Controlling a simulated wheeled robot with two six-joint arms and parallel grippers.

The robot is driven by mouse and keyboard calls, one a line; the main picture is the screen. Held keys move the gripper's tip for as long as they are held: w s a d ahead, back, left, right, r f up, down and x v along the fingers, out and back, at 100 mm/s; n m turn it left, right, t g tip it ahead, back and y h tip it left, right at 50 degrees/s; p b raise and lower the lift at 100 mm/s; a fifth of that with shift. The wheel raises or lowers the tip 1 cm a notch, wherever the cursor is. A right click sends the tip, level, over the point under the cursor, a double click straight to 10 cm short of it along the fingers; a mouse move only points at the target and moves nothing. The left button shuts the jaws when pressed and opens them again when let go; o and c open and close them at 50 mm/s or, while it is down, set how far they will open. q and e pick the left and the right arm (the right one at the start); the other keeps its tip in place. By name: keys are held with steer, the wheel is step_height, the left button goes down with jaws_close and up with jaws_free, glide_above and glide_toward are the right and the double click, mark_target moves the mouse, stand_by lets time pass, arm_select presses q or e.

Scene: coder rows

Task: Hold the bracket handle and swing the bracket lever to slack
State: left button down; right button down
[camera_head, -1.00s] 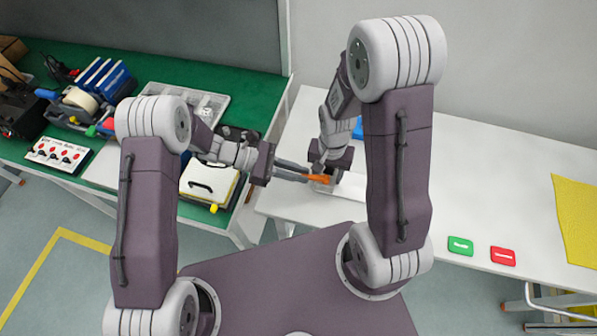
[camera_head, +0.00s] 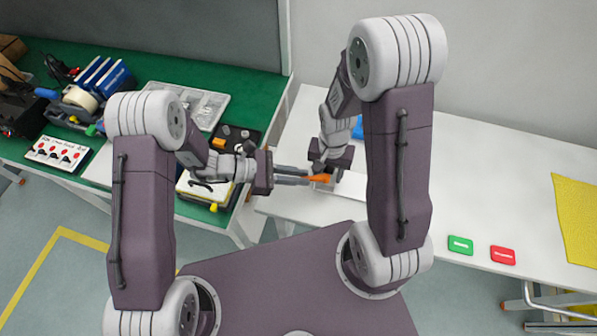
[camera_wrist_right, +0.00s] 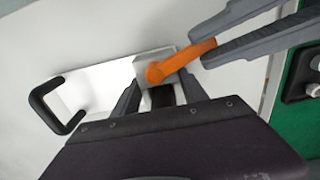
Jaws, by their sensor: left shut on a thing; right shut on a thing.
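The orange bracket lever (camera_head: 319,178) lies at the near left of the white table; it also shows in the right wrist view (camera_wrist_right: 184,60), pivoting on a pale grey bracket block (camera_wrist_right: 154,66). My left gripper (camera_head: 307,177) comes in from the left and is shut on the lever's free end; its grey fingers show in the right wrist view (camera_wrist_right: 203,48). My right gripper (camera_wrist_right: 160,97) is shut on a dark part directly below the block, seemingly the bracket handle (camera_wrist_right: 163,96), mostly hidden by the fingers and gripper body.
A black loop handle (camera_wrist_right: 52,106) stands on a white plate left of the bracket. Green (camera_head: 460,245) and red (camera_head: 503,256) pads and a yellow sheet (camera_head: 577,218) lie at the right of the white table. The green bench (camera_head: 190,72) at left is cluttered.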

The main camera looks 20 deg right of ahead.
arm_select(q)
steer(key=s+n+t, duration=0.2)
steer(key=n+t, duration=0.1)
steer(key=shift+s+r, duration=0.15)
steer(key=shift+s+d+n+t, duration=0.1)
steer(key=shift+s+n+t, duration=0.25)
steer(key=shift+n+t, duration=0.25)
steer(key=shift+s+d+n+t, duration=0.1)
steer(key=shift+s+n+t, duration=0.25)
steer(key=shift+t, duration=0.45)
steer(key=c, duration=1.4)
jaws_free()
steer(key=shift+a, duration=0.15)
steer(key=shift+w, duration=0.15)
